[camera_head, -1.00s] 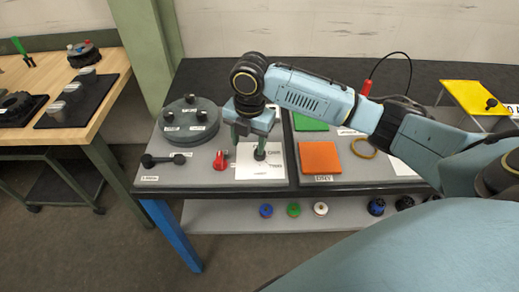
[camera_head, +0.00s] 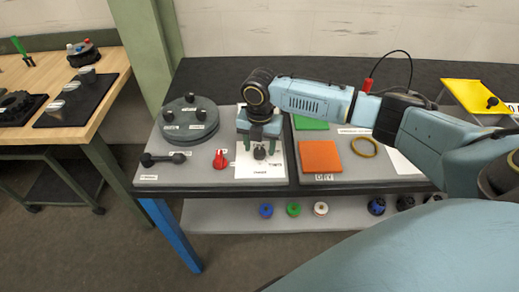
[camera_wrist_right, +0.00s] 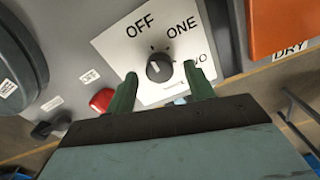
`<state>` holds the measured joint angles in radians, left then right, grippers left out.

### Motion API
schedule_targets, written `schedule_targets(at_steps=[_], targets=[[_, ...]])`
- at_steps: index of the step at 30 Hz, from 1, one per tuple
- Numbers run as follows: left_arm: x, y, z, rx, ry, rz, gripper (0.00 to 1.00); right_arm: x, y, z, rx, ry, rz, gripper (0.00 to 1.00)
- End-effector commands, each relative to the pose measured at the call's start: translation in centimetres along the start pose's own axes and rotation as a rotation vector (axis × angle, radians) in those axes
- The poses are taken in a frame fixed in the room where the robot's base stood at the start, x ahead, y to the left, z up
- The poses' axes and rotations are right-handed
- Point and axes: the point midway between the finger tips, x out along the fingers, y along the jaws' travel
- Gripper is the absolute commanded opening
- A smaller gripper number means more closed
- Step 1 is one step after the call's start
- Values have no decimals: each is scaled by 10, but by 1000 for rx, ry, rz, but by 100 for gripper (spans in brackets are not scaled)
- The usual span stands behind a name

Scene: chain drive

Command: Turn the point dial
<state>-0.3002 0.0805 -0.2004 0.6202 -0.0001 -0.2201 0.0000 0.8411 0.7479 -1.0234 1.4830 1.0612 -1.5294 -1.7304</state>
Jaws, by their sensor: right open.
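The point dial is a dark round knob (camera_wrist_right: 159,67) on a white plate (camera_wrist_right: 113,47) marked OFF, ONE and a partly hidden word that ends in WO. A light pointer line shows on the knob, but I cannot tell for sure which mark it points at. The knob also shows in the head view (camera_head: 260,153). My right gripper (camera_wrist_right: 160,82) is open, its green fingers on either side of the knob and apart from it in the wrist view. In the head view it hangs (camera_head: 260,145) over the plate. My left gripper is not in view.
A red knob (camera_head: 220,158) and a black bar handle (camera_head: 163,159) lie left of the plate. A grey round unit (camera_head: 189,121) stands behind them. An orange pad (camera_head: 320,157) and a yellow ring (camera_head: 364,147) lie right. Coloured knobs sit on the lower shelf (camera_head: 340,215).

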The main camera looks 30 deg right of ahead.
Motion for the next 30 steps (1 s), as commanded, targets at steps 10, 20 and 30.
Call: schedule_targets(at_steps=[10, 20, 30], targets=[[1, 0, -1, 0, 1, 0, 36, 18, 0, 0, 0, 0, 1, 53], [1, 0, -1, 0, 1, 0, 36, 17, 0, 0, 0, 0, 1, 30], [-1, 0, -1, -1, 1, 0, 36, 17, 0, 0, 8, 0, 0, 9]])
